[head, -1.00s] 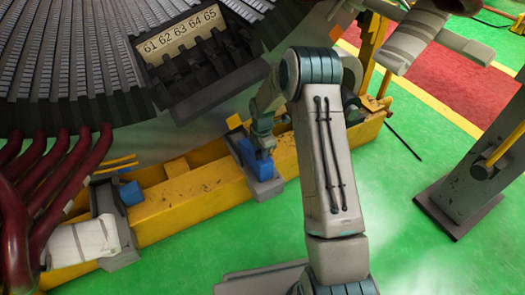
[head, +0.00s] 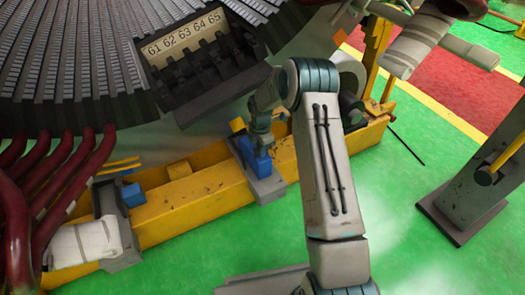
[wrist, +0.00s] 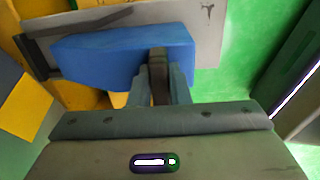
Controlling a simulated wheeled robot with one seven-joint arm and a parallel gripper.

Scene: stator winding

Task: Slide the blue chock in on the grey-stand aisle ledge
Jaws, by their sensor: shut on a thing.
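The blue chock (head: 247,154) is a wedge-shaped block on a small grey ledge (head: 268,190) that juts from the yellow base beam below the big machine. My gripper (head: 263,146) reaches down from above and is shut on the chock near its outer end. In the wrist view the chock (wrist: 105,58) lies across the top, and my fingers (wrist: 160,82) close on its right part. The chock lies along the grey ledge plate (wrist: 205,22). Whether it rests fully on the ledge is hard to tell.
A second blue block (head: 132,195) sits by another grey bracket (head: 112,212) at left, beside a white wrapped bundle (head: 82,244) and red hoses (head: 65,180). A grey stand (head: 480,185) is at right. Green floor in between is open.

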